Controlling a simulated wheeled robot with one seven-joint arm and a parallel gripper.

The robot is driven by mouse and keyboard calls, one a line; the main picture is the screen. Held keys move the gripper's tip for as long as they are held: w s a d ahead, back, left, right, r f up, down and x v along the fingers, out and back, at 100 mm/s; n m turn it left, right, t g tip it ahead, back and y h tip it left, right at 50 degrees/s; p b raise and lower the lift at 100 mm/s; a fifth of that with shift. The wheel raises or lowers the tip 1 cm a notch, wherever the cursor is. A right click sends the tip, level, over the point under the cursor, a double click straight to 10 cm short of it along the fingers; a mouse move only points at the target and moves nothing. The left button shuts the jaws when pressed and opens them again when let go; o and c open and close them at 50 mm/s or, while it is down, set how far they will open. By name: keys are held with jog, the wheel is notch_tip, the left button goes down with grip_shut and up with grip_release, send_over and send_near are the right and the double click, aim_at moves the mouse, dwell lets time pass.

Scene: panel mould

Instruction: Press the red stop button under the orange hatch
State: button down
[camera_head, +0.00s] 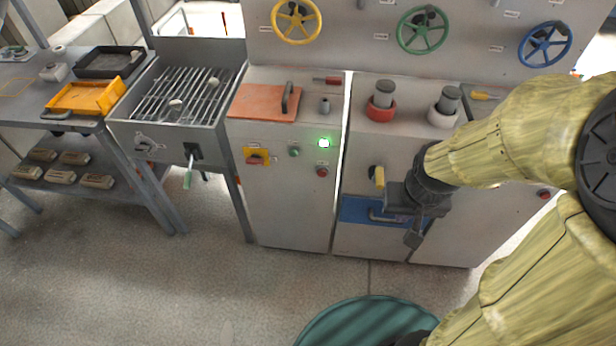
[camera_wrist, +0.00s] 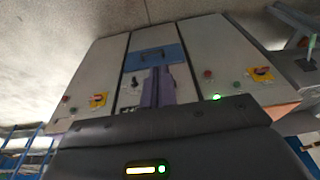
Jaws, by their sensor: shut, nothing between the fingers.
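The orange hatch (camera_head: 264,103) lies flat and closed on top of the left cabinet, with a dark upright handle (camera_head: 290,98) near its right edge. No button shows under it; whatever it covers is hidden. A sliver of the hatch's orange edge (camera_wrist: 283,111) shows at the right of the wrist view. My gripper (camera_head: 413,239) is shut and empty, pointing down in front of the blue drawer, right of and lower than the hatch. Its fingers (camera_wrist: 159,74) also show in the wrist view.
The left cabinet's front has a lit green lamp (camera_head: 324,143), a red button (camera_head: 322,171) and a red switch on a yellow plate (camera_head: 257,156). The blue drawer (camera_head: 360,211) is close behind my gripper. A grill (camera_head: 183,95) stands left.

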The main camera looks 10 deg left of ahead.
dwell(0.3)
jog(key=w+a+f+m+t+y+b, duration=0.1)
jog(key=w+a+f+m+b, duration=0.2)
jog(key=w+f, duration=0.55)
jog(key=w+a+f+m+t+y+b, duration=0.15)
jog(key=w+f+b, duration=0.3)
jog(key=f, duration=0.65)
jog(key=w+a+f+m+t+y+b, duration=0.7)
jog(key=w+a+f+m+y, duration=0.1)
jog(key=a+f+m, duration=0.4)
jog(key=shift+a+f+m+y+b, duration=0.2)
jog(key=shift+m+y+b, duration=0.25)
jog(key=shift+y, duration=0.3)
jog(key=shift+w, duration=0.25)
